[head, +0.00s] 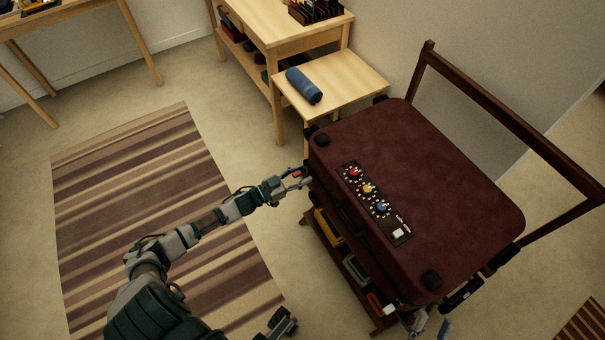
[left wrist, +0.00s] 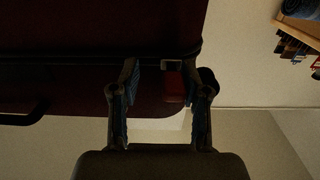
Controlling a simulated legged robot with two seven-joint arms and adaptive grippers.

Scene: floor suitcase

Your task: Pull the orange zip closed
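The maroon suitcase (head: 430,185) lies closed-looking on a dark wooden rack. A small orange-red zip pull (head: 297,174) shows at its left side, beside my left gripper (head: 300,180). In the left wrist view the orange-red pull (left wrist: 174,85) hangs from the dark seam between the two fingers of my left gripper (left wrist: 165,95), nearer the right finger. Those fingers are apart, with a gap on the pull's left side. My right gripper (head: 432,325) shows only its fingers at the bottom edge, spread apart near the suitcase's near corner.
The suitcase top carries a panel (head: 375,203) with red, yellow and blue knobs. The rack (head: 490,100) has a tall frame at right and items on a lower shelf. A wooden side table (head: 345,80) holds a blue roll (head: 304,86). A striped rug (head: 150,200) lies left.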

